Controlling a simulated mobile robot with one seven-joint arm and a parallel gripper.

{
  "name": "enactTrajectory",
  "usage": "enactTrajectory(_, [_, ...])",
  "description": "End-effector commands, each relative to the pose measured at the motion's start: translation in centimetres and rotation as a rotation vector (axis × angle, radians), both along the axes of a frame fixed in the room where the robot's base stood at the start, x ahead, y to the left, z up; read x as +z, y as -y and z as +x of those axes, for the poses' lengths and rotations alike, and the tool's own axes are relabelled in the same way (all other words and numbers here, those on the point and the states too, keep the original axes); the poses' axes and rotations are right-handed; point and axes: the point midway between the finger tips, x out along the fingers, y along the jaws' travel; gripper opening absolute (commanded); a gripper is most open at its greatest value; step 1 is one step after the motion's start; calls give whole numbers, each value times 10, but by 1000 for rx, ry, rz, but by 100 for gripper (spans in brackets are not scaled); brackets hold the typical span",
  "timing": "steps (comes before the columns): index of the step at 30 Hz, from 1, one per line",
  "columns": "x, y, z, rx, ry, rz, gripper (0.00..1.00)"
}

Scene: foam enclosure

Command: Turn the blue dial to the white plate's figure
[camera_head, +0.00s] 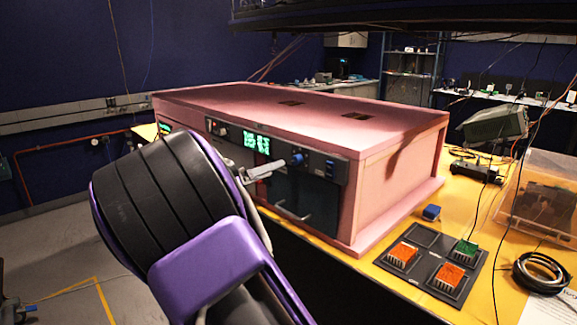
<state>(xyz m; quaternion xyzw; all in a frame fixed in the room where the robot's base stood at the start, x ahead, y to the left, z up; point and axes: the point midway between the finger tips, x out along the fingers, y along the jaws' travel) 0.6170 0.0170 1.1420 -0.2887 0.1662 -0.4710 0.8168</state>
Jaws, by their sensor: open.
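A pink box-shaped unit (385,140) stands on the yellow table, with a dark control panel on its front. A small blue dial (297,159) sticks out of this panel, right of a green lit display (256,143) whose digits are too blurred to read surely. My gripper (277,167) reaches in from the left with its fingertips close to the dial. It is open; I cannot tell whether the fingers are around the dial or touch it. I cannot make out a white plate with a figure; my arm hides part of the front.
A clear bin (545,190), coiled black cable (541,272) and green instrument (495,124) stand farther right. A handle (293,211) juts below the panel.

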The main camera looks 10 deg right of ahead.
Motion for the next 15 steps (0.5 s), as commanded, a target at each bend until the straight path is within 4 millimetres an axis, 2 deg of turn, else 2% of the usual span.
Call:
enactTrajectory(1, [-1,12,5,-4,0,-1,64])
enactTrajectory(6, [-1,39,21,-4,1,-2,64])
enactTrajectory(10, [-1,53,29,-3,1,-1,64])
enactTrajectory(15, [0,61,34,-1,0,0,64])
